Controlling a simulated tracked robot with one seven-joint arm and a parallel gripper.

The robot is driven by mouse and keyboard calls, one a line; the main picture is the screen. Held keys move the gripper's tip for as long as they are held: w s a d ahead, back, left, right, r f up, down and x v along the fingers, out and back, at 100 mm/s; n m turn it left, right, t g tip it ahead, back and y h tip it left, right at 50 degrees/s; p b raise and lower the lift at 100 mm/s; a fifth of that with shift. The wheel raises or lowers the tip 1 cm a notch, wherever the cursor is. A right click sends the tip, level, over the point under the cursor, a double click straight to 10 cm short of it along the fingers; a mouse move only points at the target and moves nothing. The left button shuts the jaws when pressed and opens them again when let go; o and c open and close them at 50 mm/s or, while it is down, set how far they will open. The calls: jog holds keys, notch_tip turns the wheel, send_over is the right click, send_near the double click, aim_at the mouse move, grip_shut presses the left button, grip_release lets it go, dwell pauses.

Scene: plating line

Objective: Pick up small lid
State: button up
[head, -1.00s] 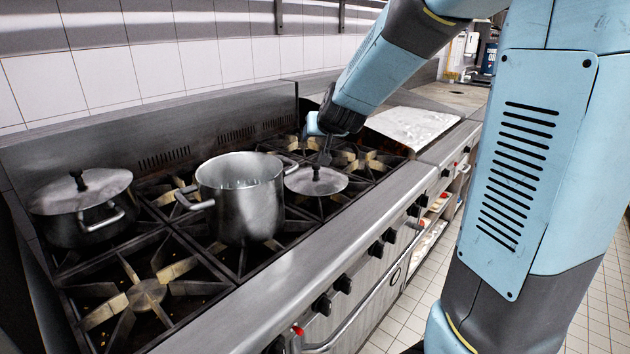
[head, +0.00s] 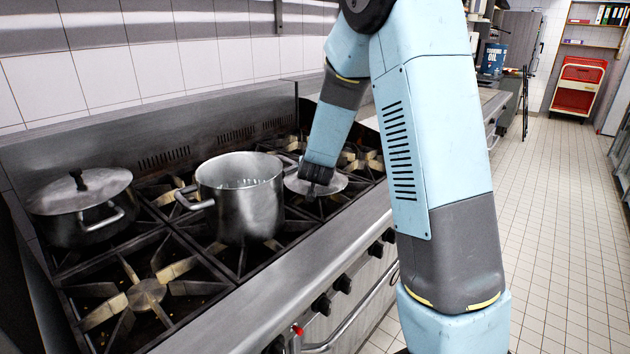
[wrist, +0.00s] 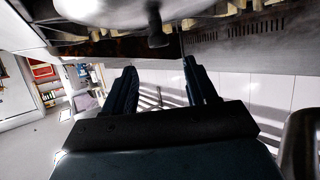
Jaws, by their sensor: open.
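The small lid (head: 333,184) is a round grey metal disc lying on the stove grate, right of the open pot. Its dark knob (wrist: 156,28) shows in the wrist view, with the lid's pale disc (wrist: 100,12) at the top of that picture. My gripper (wrist: 159,64) is open and empty. Its two fingers point toward the knob, which lies just beyond the tips and roughly between them. In the head view my gripper (head: 317,182) is low over the lid and hides its middle and knob.
An open steel pot (head: 240,200) stands close left of the lid, its handle near the lid's edge. A lidded pot (head: 85,210) stands at far left. The front left burner (head: 146,292) is bare. The stove's back wall (head: 130,140) rises behind.

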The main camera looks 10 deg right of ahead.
jog(key=shift+f, duration=0.75)
jog(key=shift+x, duration=3.7)
jog(key=shift+r, duration=0.1)
jog(key=shift+c, duration=0.5)
grip_shut()
